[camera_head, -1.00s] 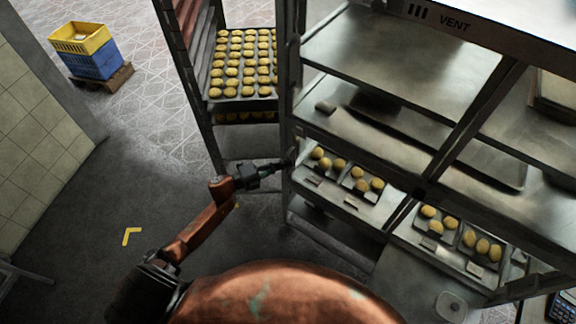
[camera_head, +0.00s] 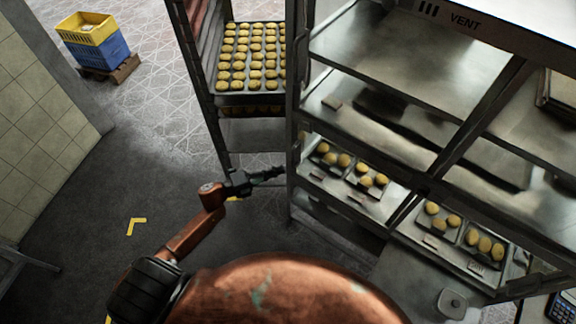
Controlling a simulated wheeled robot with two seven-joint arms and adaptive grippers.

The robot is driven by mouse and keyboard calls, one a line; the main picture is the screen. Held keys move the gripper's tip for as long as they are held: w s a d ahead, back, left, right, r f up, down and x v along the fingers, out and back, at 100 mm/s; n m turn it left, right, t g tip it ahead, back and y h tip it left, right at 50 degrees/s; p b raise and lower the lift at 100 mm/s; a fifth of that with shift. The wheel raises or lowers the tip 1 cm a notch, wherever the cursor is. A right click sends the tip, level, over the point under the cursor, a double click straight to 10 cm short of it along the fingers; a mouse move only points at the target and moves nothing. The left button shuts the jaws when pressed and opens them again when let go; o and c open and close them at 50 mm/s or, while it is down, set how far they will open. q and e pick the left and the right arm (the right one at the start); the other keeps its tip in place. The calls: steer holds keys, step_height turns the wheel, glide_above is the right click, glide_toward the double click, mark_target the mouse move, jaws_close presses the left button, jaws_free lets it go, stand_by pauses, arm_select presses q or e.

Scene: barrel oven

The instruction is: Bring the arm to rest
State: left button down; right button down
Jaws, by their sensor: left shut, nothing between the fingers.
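My left arm comes up from the bottom left, copper-coloured with dark joints. Its left gripper (camera_head: 274,174) is shut and empty, pointing right toward the front post of the metal shelf rack (camera_head: 293,120). Whether the fingertips touch the post or stop just short of it, I cannot tell. The wrist hangs over the dark floor in front of the tall trolley. My right gripper is not in view.
A trolley holds a tray of yellow buns (camera_head: 250,60) behind the gripper. Small bun trays (camera_head: 347,165) sit on the rack's lower shelf. Yellow and blue crates (camera_head: 95,42) stand at the far left.

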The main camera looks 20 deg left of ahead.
arm_select(q)
steer(key=s+a+f+n+y, duration=0.2)
steer(key=a+f+n+y, duration=0.25)
steer(key=f, duration=0.55)
steer(key=s+a+f+n+y, duration=0.3)
steer(key=a+f+n, duration=0.3)
steer(key=f, duration=0.4)
steer(key=s+a+f+n+g+y, duration=0.1)
steer(key=s+a+f+n+y, duration=0.15)
steer(key=s+f, duration=0.4)
steer(key=s+a+f+n+g+y, duration=0.1)
steer(key=s+f+n+g, duration=0.15)
steer(key=f, duration=0.65)
steer(key=s+d+f+n+g+y, duration=0.1)
steer(key=s+f+n+g, duration=0.15)
steer(key=s+f, duration=0.6)
steer(key=s+d+f+n+g+y, duration=0.15)
steer(key=s+f+n, duration=0.35)
steer(key=s, duration=0.7)
steer(key=s+d+f+n+g, duration=0.1)
steer(key=s+d+f+g, duration=0.1)
steer(key=s, duration=0.7)
steer(key=s+d+f+n+g+h, duration=0.1)
steer(key=s+d+f+g, duration=0.2)
steer(key=s, duration=0.5)
steer(key=shift+s+d+f, duration=0.15)
steer(key=shift+s+f, duration=0.2)
steer(key=shift+f, duration=0.35)
steer(key=shift+s, duration=0.1)
